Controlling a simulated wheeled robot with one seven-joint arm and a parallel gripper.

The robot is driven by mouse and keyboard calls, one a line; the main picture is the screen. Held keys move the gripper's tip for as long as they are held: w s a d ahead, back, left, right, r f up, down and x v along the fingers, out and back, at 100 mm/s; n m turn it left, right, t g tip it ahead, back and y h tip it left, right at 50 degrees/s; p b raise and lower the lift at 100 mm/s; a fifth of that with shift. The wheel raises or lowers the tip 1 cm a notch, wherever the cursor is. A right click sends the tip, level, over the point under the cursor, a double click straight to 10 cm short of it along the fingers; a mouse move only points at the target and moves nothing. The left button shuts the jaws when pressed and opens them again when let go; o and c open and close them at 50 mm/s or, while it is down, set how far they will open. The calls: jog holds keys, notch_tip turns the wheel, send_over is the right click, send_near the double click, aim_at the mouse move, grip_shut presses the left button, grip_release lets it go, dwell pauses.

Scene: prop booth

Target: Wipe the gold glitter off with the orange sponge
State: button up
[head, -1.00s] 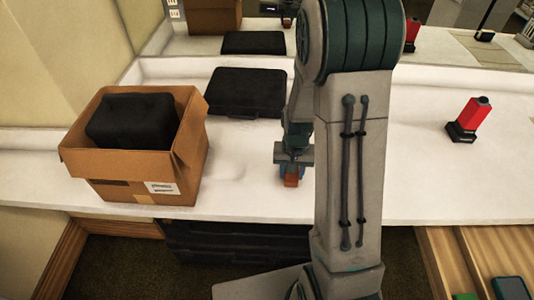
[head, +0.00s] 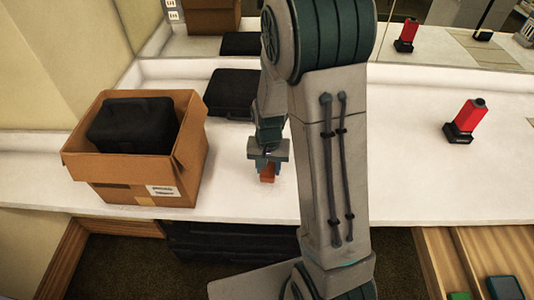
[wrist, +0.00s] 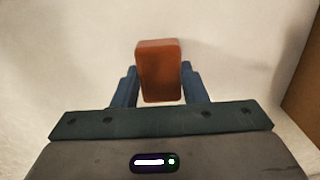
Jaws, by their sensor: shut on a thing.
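My gripper (head: 267,172) is shut on the orange sponge (head: 267,178), over the white counter to the right of the cardboard box. In the wrist view the sponge (wrist: 159,72) is a reddish-orange block between the two blue fingers of my gripper (wrist: 159,88), its far end jutting past them. The sponge is low at the counter (head: 240,195); I cannot tell if it touches the surface. I can make out no gold glitter in either view; the arm hides part of the counter.
An open cardboard box (head: 150,190) with a black case (head: 132,125) inside stands on the left. Another black case (head: 230,95) lies behind my gripper. A red device (head: 467,116) on a black base stands at right. The counter between arm and red device looks clear.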

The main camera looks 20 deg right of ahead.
jog(key=shift+w+r+p, duration=0.15)
jog(key=shift+r+p, duration=0.4)
jog(key=shift+r, duration=0.4)
jog(key=shift+r+p, duration=1.1)
jog(key=shift+r, duration=0.45)
